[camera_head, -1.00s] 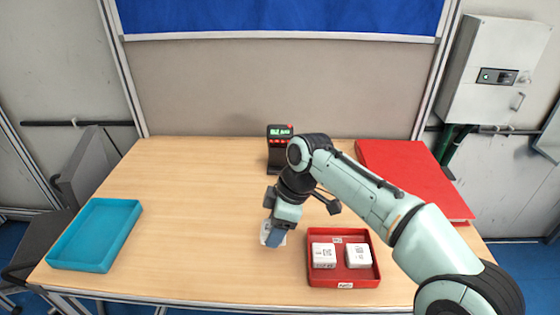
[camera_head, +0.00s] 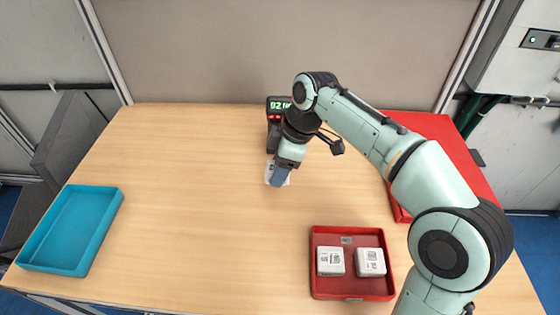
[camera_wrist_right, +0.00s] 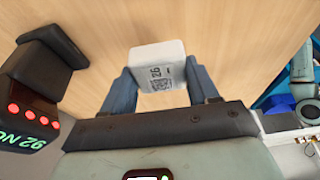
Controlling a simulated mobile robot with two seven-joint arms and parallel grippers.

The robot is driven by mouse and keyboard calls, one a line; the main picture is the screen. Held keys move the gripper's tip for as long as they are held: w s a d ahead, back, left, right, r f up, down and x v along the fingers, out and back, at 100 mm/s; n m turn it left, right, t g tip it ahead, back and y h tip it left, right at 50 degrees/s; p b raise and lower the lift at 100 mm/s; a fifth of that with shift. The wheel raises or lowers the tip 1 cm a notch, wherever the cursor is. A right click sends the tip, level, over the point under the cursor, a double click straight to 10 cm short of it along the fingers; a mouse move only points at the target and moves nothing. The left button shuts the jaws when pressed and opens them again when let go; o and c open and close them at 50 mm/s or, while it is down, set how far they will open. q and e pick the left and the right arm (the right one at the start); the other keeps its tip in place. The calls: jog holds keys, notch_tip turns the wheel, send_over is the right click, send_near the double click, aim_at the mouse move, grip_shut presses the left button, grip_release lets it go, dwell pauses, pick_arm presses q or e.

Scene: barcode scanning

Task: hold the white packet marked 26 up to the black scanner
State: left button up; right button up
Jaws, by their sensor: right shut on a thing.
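The white packet marked 26 (camera_wrist_right: 158,68) is between the two blue fingers of my right gripper (camera_wrist_right: 162,92). Its printed code and number face the right wrist camera. In the head view the packet (camera_head: 270,176) shows only partly beside my right gripper (camera_head: 279,178), which is shut on it above the table. The black scanner (camera_head: 273,135) stands just behind the gripper, partly hidden by my right arm, with a lit green display. In the right wrist view the scanner (camera_wrist_right: 40,75) is at the left, apart from the packet. My left gripper is not in view.
A red tray (camera_head: 352,287) at the front right holds two white packets (camera_head: 331,262). An empty teal tray (camera_head: 70,230) lies at the left. A larger red object (camera_head: 430,125) lies at the back right, partly behind my arm.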

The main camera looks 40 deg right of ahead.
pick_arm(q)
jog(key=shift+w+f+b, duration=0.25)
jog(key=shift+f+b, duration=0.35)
pick_arm(e)
jog(key=shift+w+d+f, duration=0.45)
jog(key=shift+w+f, duration=0.1)
jog(key=shift+f, duration=0.15)
jog(key=shift+w+d+f, duration=0.45)
jog(key=shift+w+f, duration=0.05)
jog(key=shift+f, duration=0.25)
jog(key=shift+w+d+f, duration=0.45)
jog(key=shift+w+f, duration=0.1)
jog(key=shift+f, duration=0.15)
